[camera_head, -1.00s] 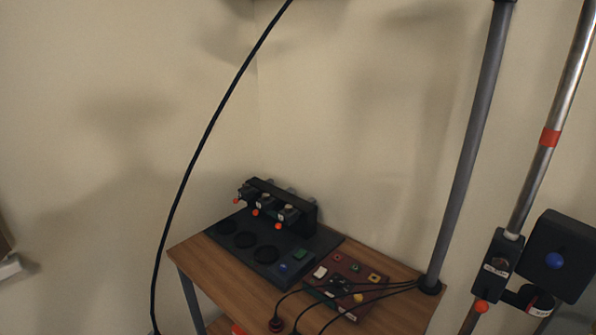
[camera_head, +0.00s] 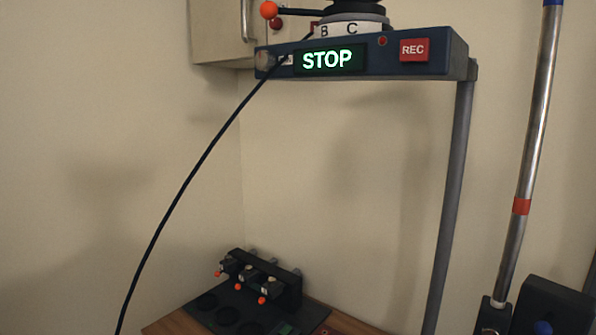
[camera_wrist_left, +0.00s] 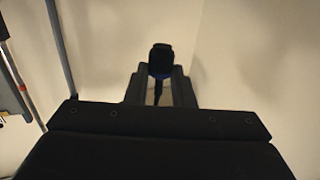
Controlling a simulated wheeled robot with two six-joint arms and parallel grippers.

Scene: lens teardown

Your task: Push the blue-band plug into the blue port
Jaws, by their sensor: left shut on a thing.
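In the left wrist view my left gripper (camera_wrist_left: 160,88) is shut on a dark plug (camera_wrist_left: 160,58). A faint dark-blue band shows low on the plug, and a dark cable hangs below it between the fingers. The plug points away from my wrist towards bare wall. Neither gripper shows in the head view. I cannot make out a blue port in either view. My right gripper is in no view.
A blue box (camera_head: 390,65) with a lit STOP display stands on a grey post (camera_head: 448,210). A black cable (camera_head: 190,180) curves down from its left part. A wooden table (camera_head: 165,325) below carries a black rack (camera_head: 285,285). A silver pole (camera_head: 535,130) stands right.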

